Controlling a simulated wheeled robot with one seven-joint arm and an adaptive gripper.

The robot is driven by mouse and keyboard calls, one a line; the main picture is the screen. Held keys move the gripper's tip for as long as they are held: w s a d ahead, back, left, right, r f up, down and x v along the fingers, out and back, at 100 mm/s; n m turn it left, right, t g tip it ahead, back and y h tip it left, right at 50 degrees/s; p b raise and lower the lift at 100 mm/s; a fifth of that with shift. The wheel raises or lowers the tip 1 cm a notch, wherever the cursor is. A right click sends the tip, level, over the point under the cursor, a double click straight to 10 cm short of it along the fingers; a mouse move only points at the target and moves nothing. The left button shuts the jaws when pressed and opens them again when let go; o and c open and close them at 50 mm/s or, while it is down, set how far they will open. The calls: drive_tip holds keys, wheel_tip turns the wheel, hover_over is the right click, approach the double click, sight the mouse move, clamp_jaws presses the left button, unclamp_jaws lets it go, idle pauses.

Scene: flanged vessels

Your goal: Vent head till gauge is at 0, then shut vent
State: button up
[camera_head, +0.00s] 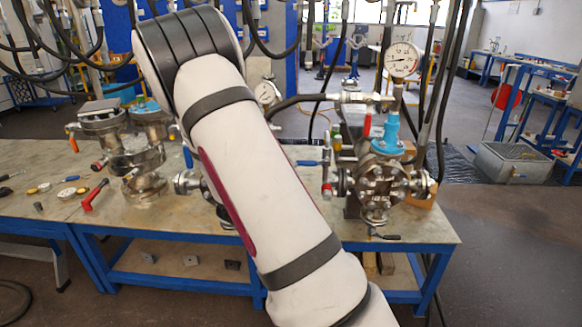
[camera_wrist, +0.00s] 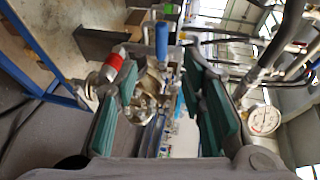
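The flanged metal vessel (camera_head: 375,190) stands at the right end of the bench. A white dial gauge (camera_head: 401,60) rises above it; its reading is too small to tell. It also shows in the wrist view (camera_wrist: 265,120). A red lever (camera_head: 367,125) is on the upper pipework, and a blue handle (camera_head: 306,163) is left of the vessel. Which part is the vent is unclear. In the wrist view, my gripper (camera_wrist: 160,65) is open, with teal pads apart. A blue handle (camera_wrist: 162,42) and a red-collared fitting (camera_wrist: 115,68) show ahead. My arm hides the gripper in the head view.
Another flanged vessel (camera_head: 138,165) stands on the left of the bench (camera_head: 185,218). A second gauge (camera_head: 267,92) is behind my arm. Black hoses (camera_head: 445,80) hang close to the right vessel. A red-handled tool (camera_head: 93,195) lies at the left.

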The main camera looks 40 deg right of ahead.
sight(305, 164)
drive_tip(key=p+x, duration=0.1)
drive_tip(key=x, duration=1.2)
drive_tip(key=shift+s+d, duration=0.1)
drive_tip(key=shift+d, duration=0.25)
clamp_jaws()
